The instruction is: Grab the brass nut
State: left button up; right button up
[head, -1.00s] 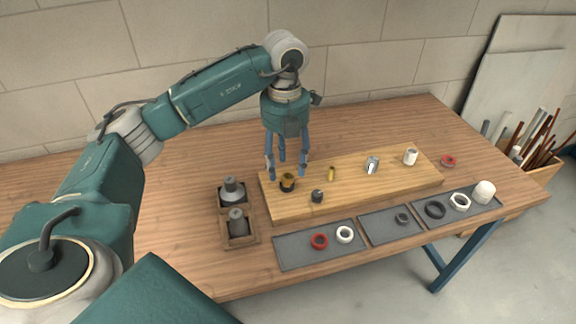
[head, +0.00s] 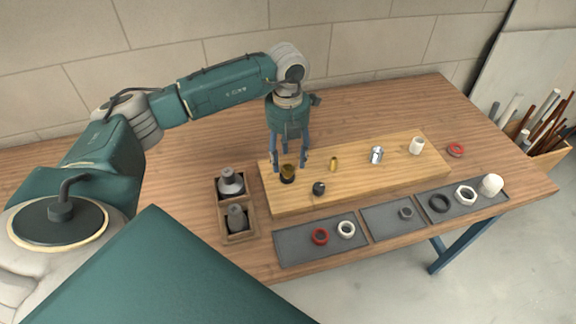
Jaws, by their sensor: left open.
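The brass nut (head: 287,168) is a small, dull gold piece on top of a dark round base, near the left end of the wooden board. My left gripper (head: 291,164) points down over it. Its blue fingers are open and apart, one to each side of the brass nut in the head view. I cannot tell whether any finger touches it. A smaller brass piece (head: 334,163) stands to the right on the same board. My right gripper is not in view.
The wooden board (head: 400,178) also carries a dark knob (head: 319,188), a shiny metal fitting (head: 376,154) and a white cylinder (head: 416,146). A wooden box (head: 240,236) with grey fittings stands left. Grey trays (head: 290,245) with rings lie in front.

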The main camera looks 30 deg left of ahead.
aim_at(288, 168)
pick_arm(q)
notch_tip(288, 168, down, 2)
jog(key=shift+f+p, duration=0.2)
jog(key=shift+p, duration=0.2)
jog(key=shift+f, duration=0.4)
jog(key=shift+c, duration=0.3)
jog(key=c, duration=1.2)
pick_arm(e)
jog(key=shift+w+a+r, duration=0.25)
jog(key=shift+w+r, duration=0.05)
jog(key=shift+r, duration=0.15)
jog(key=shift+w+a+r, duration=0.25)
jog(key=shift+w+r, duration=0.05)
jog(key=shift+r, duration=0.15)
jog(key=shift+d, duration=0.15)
